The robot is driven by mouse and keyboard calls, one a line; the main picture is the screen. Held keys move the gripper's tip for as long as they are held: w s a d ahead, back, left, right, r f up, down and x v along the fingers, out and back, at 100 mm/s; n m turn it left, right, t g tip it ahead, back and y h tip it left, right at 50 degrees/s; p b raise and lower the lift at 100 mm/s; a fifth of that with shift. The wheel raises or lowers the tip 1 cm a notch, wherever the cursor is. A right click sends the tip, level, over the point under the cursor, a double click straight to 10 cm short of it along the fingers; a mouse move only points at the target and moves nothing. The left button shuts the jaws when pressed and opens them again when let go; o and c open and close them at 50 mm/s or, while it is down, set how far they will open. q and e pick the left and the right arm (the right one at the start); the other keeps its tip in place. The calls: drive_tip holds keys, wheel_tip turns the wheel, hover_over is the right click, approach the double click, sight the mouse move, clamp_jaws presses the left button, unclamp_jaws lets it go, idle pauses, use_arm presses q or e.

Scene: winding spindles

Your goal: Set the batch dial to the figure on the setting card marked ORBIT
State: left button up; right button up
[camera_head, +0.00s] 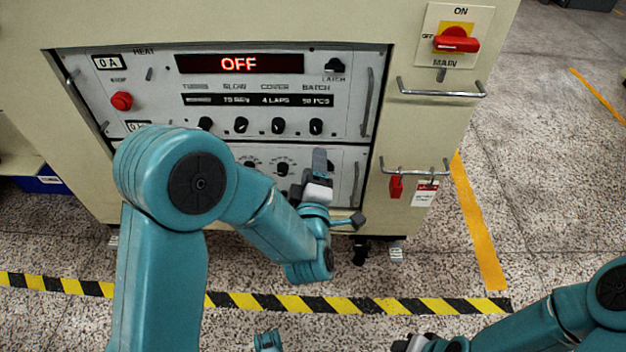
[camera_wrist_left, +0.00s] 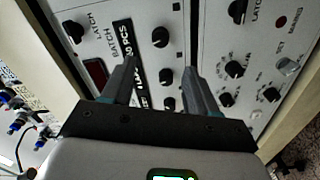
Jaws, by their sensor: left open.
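The batch dial (camera_head: 316,126) is a black knob with a pale pointer mark, rightmost in the row of knobs on the upper panel. The window above it, under BATCH, reads 50 or 90 PCS; the first digit is unclear. In the left wrist view the batch dial (camera_wrist_left: 160,37) lies beyond my fingers. My left gripper (camera_head: 318,165) is open and empty, below the dial, in front of the lower panel. Its fingers (camera_wrist_left: 160,68) stand apart, and touch nothing that I can see. My right gripper (camera_head: 412,343) is at the bottom edge, partly cut off. I see no card marked ORBIT.
A red display (camera_head: 238,64) reads OFF. Other knobs, such as the cover knob (camera_head: 278,126), sit close by. A metal handle (camera_head: 367,103) stands right of the dial. The red MAIN switch (camera_head: 457,41) and a hanging tag (camera_head: 425,194) are farther right.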

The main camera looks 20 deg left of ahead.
use_arm(q)
drive_tip(key=v, duration=0.5)
drive_tip(key=shift+s, duration=0.1)
use_arm(e)
drive_tip(key=shift+s+a+r, duration=0.1)
drive_tip(key=shift+s+r, duration=0.2)
drive_tip(key=shift+r, duration=0.05)
